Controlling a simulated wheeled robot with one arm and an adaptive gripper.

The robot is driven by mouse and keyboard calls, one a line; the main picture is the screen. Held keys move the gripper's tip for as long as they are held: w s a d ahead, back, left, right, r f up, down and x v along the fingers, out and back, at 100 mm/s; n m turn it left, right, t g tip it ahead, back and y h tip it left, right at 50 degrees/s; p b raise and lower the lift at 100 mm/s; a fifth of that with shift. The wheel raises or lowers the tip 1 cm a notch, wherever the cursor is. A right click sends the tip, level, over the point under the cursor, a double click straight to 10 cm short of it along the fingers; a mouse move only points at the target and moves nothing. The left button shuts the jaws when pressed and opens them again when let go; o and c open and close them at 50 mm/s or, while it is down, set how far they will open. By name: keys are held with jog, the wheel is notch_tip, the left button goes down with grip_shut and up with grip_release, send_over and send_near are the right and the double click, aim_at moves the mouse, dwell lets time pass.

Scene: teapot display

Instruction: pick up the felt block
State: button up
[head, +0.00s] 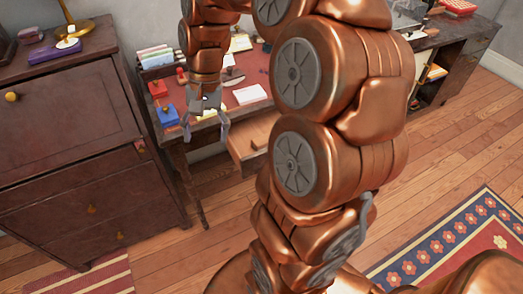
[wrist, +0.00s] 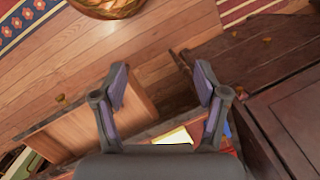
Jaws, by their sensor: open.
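My gripper (head: 205,130) hangs over the front left part of the red-topped desk, pointing down. It is open and empty, and its two spread fingers also show in the wrist view (wrist: 160,76). On the desk a blue block-like item (head: 167,115) lies just left of the gripper, with a red one (head: 158,88) behind it. I cannot tell which item is the felt block. In the wrist view a pale yellow item (wrist: 175,136) shows low between the fingers, partly hidden by my gripper. A bit of blue (wrist: 228,129) shows beside the right finger.
A dark wooden cabinet (head: 70,140) stands close on the left, with a purple box (head: 55,51) on top. A drawer (head: 250,140) stands open at the desk's front. A white pad (head: 250,94) lies on the desk.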

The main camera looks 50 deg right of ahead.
jog(key=w+d+f+m+t+y+b, duration=0.1)
jog(key=w+d+f+m+b, duration=0.25)
jog(key=d, duration=0.25)
jog(key=w+d+f+m+b, duration=0.2)
jog(key=d+f+m, duration=0.1)
jog(key=d+f, duration=0.3)
jog(key=m+t+b, duration=0.1)
jog(key=m+b, duration=0.3)
jog(key=m, duration=0.2)
send_near(262, 140)
jog(key=shift+w+a+f+y, duration=0.1)
jog(key=shift+a+f+y, duration=0.05)
jog(key=shift+f, duration=0.45)
jog(key=shift+a+f+y, duration=0.15)
jog(key=shift+f, duration=0.4)
jog(key=shift+d+f, duration=0.15)
jog(key=shift+f, duration=0.3)
jog(key=shift+x, duration=3.5)
jog(key=shift+w, duration=0.1)
jog(key=c, duration=1.2)
jog(key=shift+r, duration=0.15)
jog(key=shift+c, duration=0.2)
notch_tip(262, 140, up, 10)
jog(key=shift+f, duration=0.1)
